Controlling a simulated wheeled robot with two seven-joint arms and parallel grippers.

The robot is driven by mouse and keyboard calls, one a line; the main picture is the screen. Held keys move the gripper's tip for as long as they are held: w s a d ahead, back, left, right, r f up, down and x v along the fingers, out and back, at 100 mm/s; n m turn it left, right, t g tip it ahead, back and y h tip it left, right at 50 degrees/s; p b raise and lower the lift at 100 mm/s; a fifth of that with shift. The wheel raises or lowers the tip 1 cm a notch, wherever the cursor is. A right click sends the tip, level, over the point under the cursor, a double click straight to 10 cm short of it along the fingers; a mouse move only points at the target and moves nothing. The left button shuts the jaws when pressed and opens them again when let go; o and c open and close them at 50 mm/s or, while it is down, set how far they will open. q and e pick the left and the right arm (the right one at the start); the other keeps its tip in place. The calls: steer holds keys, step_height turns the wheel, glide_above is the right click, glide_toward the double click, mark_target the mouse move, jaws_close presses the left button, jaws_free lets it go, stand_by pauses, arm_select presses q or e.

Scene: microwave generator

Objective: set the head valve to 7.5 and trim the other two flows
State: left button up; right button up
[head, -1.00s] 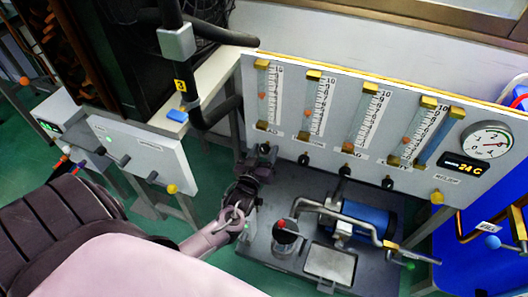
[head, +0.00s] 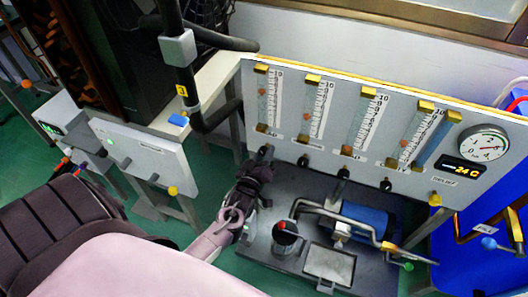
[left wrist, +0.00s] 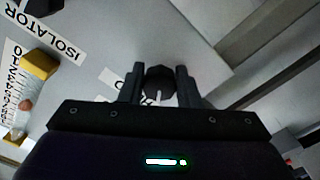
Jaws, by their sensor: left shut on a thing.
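A grey flow panel (head: 286,143) carries upright scaled tubes, each with a small orange float. The second tube's float (head: 306,117) is about mid-height, the third's (head: 347,150) is at the bottom, and the fourth's (head: 404,143) is low. Black knobs sit below the tubes. My left gripper (head: 264,160) is at the leftmost knob. In the left wrist view its fingers (left wrist: 158,88) are shut on that dark round knob (left wrist: 158,80), which has a white mark. My right gripper is out of view.
A round gauge (head: 484,143) and a 24 C display (head: 459,169) are at the panel's right. Below the panel, a grey base carries a blue cylinder (head: 367,216), pipes and a red-topped part (head: 286,232). A smaller box (head: 145,150) stands left of my arm.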

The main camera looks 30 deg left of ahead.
arm_select(q)
steer(key=shift+n, duration=0.5)
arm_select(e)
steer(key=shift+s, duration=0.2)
arm_select(q)
steer(key=o, duration=1)
steer(key=v, duration=0.7)
steer(key=shift+s+d, duration=0.1)
steer(key=shift+s, duration=0.3)
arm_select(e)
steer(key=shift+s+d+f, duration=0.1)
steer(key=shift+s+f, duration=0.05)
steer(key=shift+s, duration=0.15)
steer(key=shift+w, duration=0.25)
